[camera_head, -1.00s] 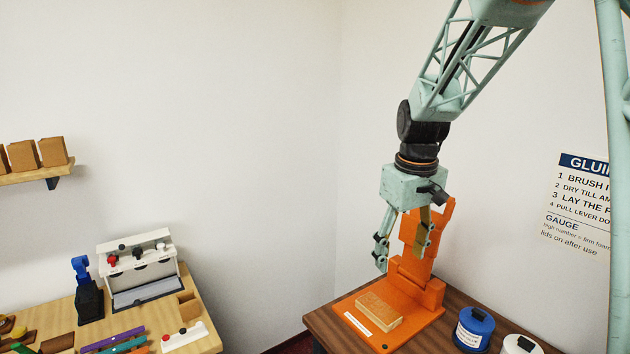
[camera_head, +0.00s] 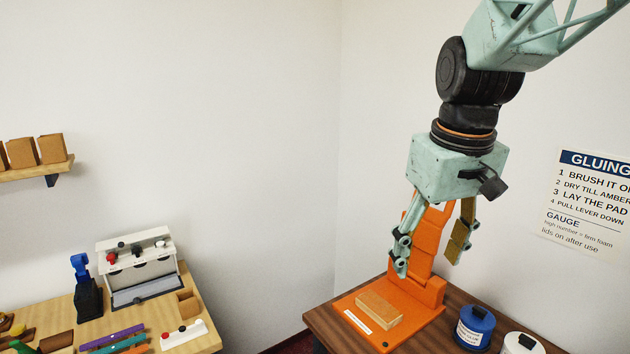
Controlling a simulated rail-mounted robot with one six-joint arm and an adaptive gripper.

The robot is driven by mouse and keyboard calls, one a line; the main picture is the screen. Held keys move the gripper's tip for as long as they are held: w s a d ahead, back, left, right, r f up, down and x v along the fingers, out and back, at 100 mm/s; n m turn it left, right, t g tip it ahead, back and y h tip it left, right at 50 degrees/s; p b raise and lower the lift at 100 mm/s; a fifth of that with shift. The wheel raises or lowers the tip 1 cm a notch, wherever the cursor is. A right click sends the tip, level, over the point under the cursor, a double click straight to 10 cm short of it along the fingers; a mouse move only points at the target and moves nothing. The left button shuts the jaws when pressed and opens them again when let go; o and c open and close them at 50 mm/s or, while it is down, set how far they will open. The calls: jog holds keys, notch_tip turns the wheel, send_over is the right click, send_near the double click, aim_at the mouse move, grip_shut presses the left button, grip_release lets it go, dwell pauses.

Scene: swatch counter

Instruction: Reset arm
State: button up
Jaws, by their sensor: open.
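My gripper (camera_head: 430,265) hangs from the mint-green arm and points down. Its two fingers are spread apart and nothing is between them. It is in front of the upright part of the orange press (camera_head: 427,240) and hides some of it. A tan block (camera_head: 380,309) lies on the orange base of the press, below and left of my fingertips, apart from them.
A blue jar (camera_head: 474,328) and a white jar (camera_head: 522,345) stand on the brown table to the right. A white box with knobs (camera_head: 140,266) and a blue-and-black tool (camera_head: 86,287) stand on the left counter. A shelf (camera_head: 38,171) holds brown boxes. A gluing sign (camera_head: 588,203) hangs at right.

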jog(key=s+m+t+b, duration=0.1)
jog(key=s+m, duration=0.2)
jog(key=s, duration=2.3)
jog(key=shift+r+t, duration=0.3)
jog(key=shift+t, duration=0.1)
jog(key=shift+c, duration=0.3)
